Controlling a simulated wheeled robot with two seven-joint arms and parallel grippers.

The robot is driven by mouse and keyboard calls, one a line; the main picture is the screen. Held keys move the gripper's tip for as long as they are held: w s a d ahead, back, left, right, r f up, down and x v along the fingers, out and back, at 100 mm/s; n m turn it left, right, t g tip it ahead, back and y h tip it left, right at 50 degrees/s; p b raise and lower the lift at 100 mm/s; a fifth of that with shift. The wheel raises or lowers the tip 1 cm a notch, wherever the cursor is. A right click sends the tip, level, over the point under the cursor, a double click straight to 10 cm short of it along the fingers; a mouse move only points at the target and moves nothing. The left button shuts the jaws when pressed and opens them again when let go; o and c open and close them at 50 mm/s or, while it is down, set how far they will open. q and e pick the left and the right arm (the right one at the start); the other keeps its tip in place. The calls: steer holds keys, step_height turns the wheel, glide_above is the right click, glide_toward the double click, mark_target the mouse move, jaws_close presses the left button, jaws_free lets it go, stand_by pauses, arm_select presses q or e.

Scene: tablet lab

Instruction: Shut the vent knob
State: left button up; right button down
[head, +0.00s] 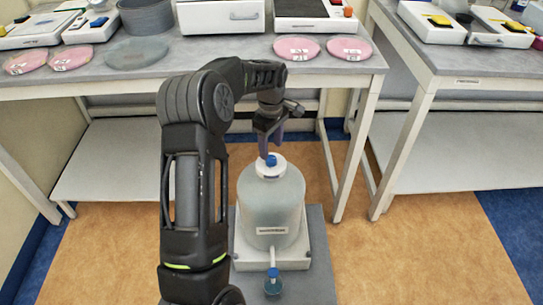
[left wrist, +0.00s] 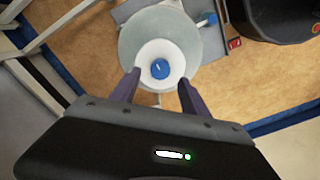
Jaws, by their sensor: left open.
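A small blue knob (head: 271,160) sits on top of the cap. The same knob (left wrist: 159,69) shows in the left wrist view with a thin pale mark on its face. My left gripper (head: 270,146) points down just above the cap. In the left wrist view my open left gripper (left wrist: 158,78) has one finger on each side of the knob's outline, apart from it. I cannot tell its exact height. My right gripper is not in view.
A second blue knob (head: 272,272) sits on a spout at the vessel's front; it also shows in the left wrist view (left wrist: 209,19). A grey lab bench (head: 230,70) with dishes and instruments stands behind. Open floor (head: 400,250) lies to the right.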

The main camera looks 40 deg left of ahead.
mark_target(271, 159)
arm_select(q)
steer(key=shift+f, duration=2.35)
steer(key=shift+c, duration=0.3)
jaws_close()
